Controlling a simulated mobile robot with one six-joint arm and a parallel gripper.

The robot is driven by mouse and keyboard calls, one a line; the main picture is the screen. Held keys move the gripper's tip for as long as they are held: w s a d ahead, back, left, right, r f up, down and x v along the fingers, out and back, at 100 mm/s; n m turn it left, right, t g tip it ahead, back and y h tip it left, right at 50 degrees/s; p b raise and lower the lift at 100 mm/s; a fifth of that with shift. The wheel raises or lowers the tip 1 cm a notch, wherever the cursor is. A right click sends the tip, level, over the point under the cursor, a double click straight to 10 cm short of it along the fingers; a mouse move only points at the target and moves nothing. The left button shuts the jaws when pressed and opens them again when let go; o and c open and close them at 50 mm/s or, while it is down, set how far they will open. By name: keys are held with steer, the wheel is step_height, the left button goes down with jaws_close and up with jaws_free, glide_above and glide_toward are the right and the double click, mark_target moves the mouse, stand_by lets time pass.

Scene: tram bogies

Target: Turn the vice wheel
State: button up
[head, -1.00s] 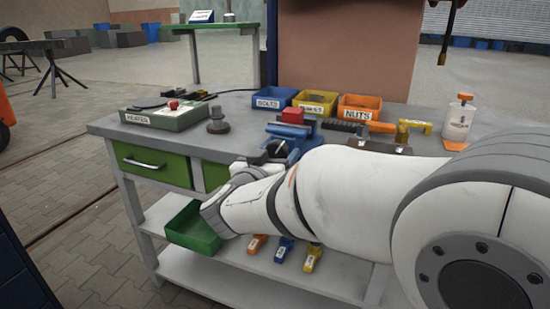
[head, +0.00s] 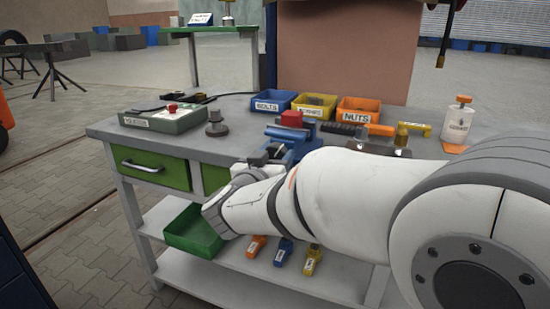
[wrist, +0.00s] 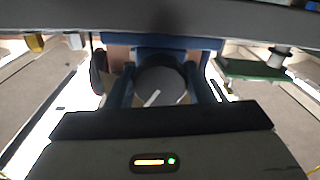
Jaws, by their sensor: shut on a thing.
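My gripper (head: 268,158) is at the vice's front, partly hidden by my white arm. In the wrist view a dark round vice wheel (wrist: 160,78) with a pale streak on it lies straight ahead, with blue vice parts around it. My gripper is shut on the wheel. The contact of the fingertips is too dark to make out.
On the grey workbench (head: 240,147) are a heater box (head: 165,119), bins of blue (head: 273,103), yellow (head: 314,106) and orange (head: 358,110), and a white bottle (head: 455,122). A green tray (head: 190,232) sits on the shelf below.

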steer(key=shift+m, duration=0.3)
